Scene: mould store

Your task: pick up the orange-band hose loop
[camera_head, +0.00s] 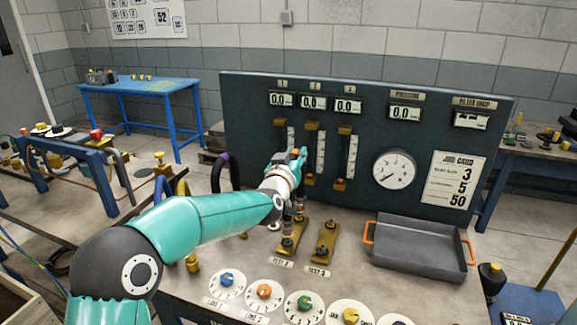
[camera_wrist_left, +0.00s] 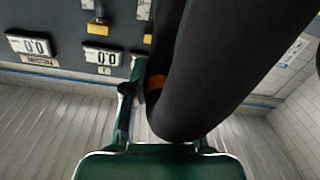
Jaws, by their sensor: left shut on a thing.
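My left gripper (camera_head: 290,160) is in front of the dark panel, with its arm coming in from the left. In the left wrist view the orange-band hose loop (camera_wrist_left: 235,60) is thick and black and runs up out of the picture. Its orange band (camera_wrist_left: 157,83) shows close to the green-black finger of my left gripper (camera_wrist_left: 160,125). The gripper is shut on the hose loop. In the head view the gripper and arm hide most of the loop. My right gripper is in neither view.
A purple-band black hose (camera_head: 216,174) arches left of my arm. The panel (camera_head: 250,105) stands close behind, with gauges and brass valves. A grey tray (camera_head: 420,248) with orange handles sits on the bench at right. Coloured dials (camera_head: 264,292) line the bench's front.

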